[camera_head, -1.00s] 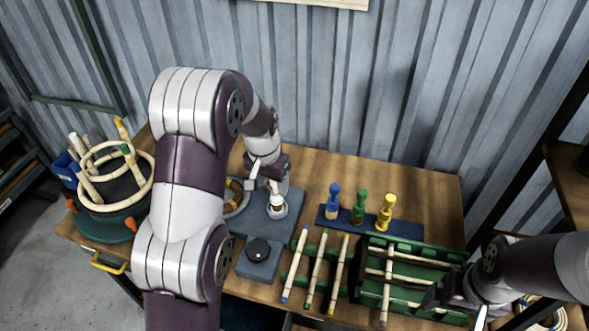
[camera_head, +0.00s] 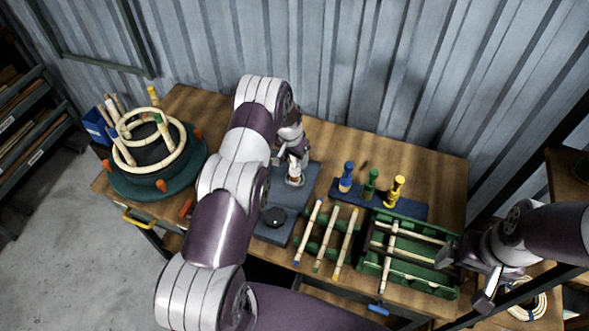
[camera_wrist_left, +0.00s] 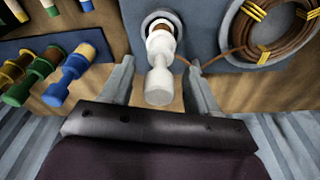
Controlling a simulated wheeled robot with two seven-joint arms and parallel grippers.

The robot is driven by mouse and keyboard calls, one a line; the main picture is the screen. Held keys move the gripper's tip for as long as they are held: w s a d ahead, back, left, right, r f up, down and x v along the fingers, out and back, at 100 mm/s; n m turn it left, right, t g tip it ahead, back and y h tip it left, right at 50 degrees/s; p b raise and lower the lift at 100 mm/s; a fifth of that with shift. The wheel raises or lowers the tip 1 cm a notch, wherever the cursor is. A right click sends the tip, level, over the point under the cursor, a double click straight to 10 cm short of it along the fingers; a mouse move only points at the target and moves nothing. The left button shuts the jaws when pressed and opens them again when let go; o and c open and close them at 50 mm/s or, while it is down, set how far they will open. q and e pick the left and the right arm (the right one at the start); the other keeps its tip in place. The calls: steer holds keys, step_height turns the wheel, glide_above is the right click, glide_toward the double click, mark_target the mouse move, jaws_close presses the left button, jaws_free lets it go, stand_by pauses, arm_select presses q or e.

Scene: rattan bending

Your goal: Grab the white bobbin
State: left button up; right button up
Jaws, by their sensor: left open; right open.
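The white bobbin (camera_head: 294,176) stands on a grey-blue base plate (camera_head: 310,182) on the table. In the left wrist view the white bobbin (camera_wrist_left: 159,82) sits over a round seat, with a brown strand running from it to a coil. My left gripper (camera_wrist_left: 160,68) is open, with one finger on each side of the bobbin and visible gaps to both. In the head view my left gripper (camera_head: 288,160) is at the bobbin, partly hidden by its own wrist. My right gripper (camera_head: 466,279) is open and empty by the right end of the green rack.
Blue, green and yellow bobbins (camera_head: 370,184) stand on a blue strip right of the plate. Rods lie across the green rack (camera_head: 408,292). A black knob (camera_head: 275,217) is on the plate's near end. A round green stand (camera_head: 198,156) with rings is at the left.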

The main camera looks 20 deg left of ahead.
arm_select(q)
steer(key=shift+w+f, duration=0.1)
steer(key=shift+w, duration=0.05)
jaws_close()
